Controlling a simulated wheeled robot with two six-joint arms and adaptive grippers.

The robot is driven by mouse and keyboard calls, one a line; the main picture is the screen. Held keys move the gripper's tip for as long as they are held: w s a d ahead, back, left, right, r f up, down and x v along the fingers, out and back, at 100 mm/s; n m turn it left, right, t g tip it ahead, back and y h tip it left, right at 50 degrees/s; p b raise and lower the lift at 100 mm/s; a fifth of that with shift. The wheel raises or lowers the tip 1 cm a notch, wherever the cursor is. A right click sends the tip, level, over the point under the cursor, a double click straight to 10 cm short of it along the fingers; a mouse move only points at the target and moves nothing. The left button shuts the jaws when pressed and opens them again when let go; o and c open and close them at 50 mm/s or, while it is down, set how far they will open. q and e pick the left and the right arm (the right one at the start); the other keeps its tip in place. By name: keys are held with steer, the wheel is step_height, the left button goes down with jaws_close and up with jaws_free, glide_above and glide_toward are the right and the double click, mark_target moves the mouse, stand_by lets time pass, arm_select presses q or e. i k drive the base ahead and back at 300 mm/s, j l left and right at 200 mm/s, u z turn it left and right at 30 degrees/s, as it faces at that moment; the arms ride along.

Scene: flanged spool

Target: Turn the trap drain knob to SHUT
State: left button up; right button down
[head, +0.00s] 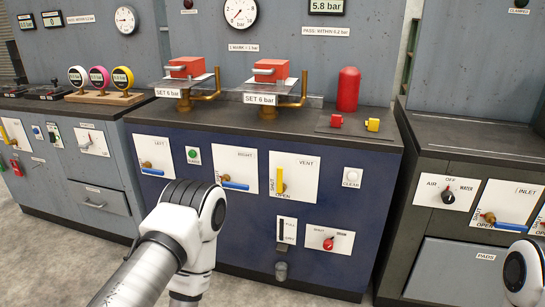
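The trap drain knob appears to be the small red round knob (328,243) on a white plate (342,239) low on the front of the dark blue cabinet (250,220). The plate has a word at the upper left that looks like SHUT and one at the upper right that looks like DRAIN. Which way the knob's pointer faces is too small to tell. My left arm shows at the lower left of centre, left of the knob and apart from it in the picture. My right arm shows only at the lower right edge. Neither gripper is in view.
Above the knob is the vent plate (308,182) with a yellow lever. Left of the knob are a narrow gauge plate (287,230) and a grey fitting (281,270) sticking out below. A grey cabinet (460,220) with an AIR/WATER knob (447,196) stands right.

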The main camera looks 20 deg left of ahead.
mark_target(328, 244)
steer(key=i+l, duration=0.4)
steer(key=i+l+u, duration=0.15)
steer(key=i+l, duration=0.3)
steer(key=l, duration=0.2)
